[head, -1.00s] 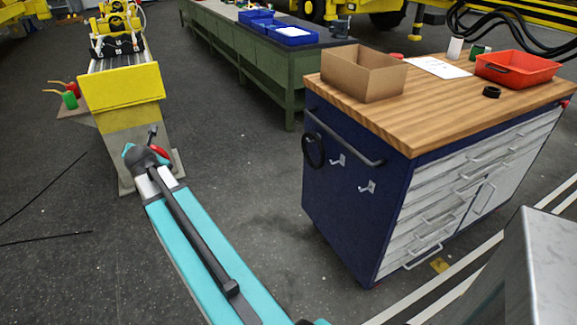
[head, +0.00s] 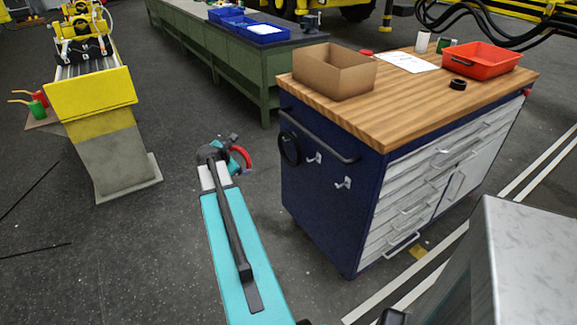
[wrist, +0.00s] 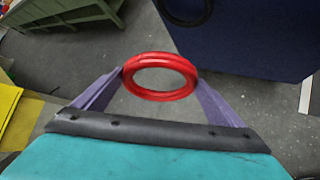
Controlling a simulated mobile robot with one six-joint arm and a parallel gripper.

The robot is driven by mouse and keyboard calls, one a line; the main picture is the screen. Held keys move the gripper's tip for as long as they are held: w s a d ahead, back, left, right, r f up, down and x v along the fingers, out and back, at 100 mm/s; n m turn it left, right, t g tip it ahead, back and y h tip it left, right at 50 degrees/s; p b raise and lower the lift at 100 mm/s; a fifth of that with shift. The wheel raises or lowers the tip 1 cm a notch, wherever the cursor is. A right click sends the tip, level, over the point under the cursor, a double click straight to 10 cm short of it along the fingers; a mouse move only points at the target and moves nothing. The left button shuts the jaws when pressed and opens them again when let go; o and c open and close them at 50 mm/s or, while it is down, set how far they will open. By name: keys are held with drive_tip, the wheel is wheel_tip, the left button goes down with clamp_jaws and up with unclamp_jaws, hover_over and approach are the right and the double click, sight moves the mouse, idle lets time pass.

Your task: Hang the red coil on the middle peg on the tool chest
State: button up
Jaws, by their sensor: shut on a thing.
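The red coil (wrist: 160,57) is a ring gripped at its two sides between the fingers of my gripper (wrist: 160,78) in the wrist view. In the head view the red coil (head: 246,158) shows partly behind my gripper (head: 233,150), in the air left of the tool chest (head: 325,215). The chest's blue end panel carries a row of pegs. A black coil (head: 289,149) hangs at the left one and covers it. The coil is apart from the panel.
On the chest's wooden top stand a cardboard box (head: 333,75), a red tray (head: 480,62) and a black roll (head: 457,84). A handle bar (head: 318,136) juts above the pegs. A yellow-topped stand (head: 95,95) is at left; the floor between is clear.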

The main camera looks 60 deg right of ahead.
sight(309, 161)
drive_tip(key=s+d+f+m+g, duration=0.2)
drive_tip(key=s+d, duration=0.3)
drive_tip(key=s, duration=0.4)
drive_tip(key=s+d+f+m+g+p, duration=0.1)
drive_tip(key=s+d+f+m, duration=0.1)
drive_tip(key=s+d, duration=0.3)
drive_tip(key=s, duration=0.4)
drive_tip(key=shift+f+m+g+y, duration=0.3)
drive_tip(key=shift+f+g, duration=0.1)
drive_tip(key=shift+s+d, duration=0.1)
drive_tip(key=shift+d, duration=0.25)
drive_tip(key=shift+s+d+f, duration=0.35)
drive_tip(key=shift+s+d, duration=0.5)
drive_tip(key=shift+d, duration=0.5)
drive_tip(key=shift+s+d+f, duration=0.4)
drive_tip(key=shift+s+d, duration=0.5)
drive_tip(key=shift+d, duration=0.45)
drive_tip(key=shift+s+d+f, duration=0.35)
drive_tip(key=shift+s+d, duration=0.5)
drive_tip(key=shift+d, duration=0.5)
drive_tip(key=shift+d+f, duration=0.1)
drive_tip(key=shift+f, duration=0.35)
drive_tip(key=shift+s+f, duration=0.1)
